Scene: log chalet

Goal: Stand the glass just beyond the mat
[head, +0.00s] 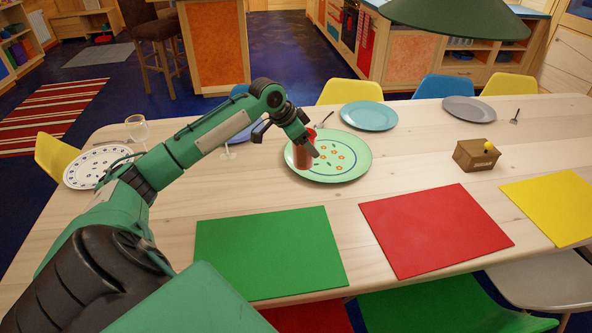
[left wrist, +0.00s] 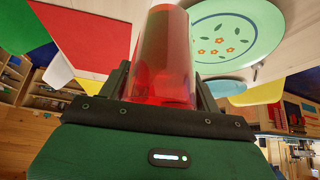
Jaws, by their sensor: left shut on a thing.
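My left gripper (head: 308,146) is shut on a translucent red glass (head: 301,158). In the left wrist view the red glass (left wrist: 164,60) stands between the two fingers. In the head view the glass overlaps the left part of a green patterned plate (head: 340,168); I cannot tell whether it touches the plate or table. A green mat (head: 270,252) lies nearer to me, below the glass in the picture. A red mat (head: 435,232) and a yellow mat (head: 555,207) lie to its right. My right gripper is not in view.
A clear stemmed glass (head: 138,128) and a spotted plate (head: 97,167) are at left. A brown box (head: 476,155) stands at right. Bare wood separates the mats from the plates.

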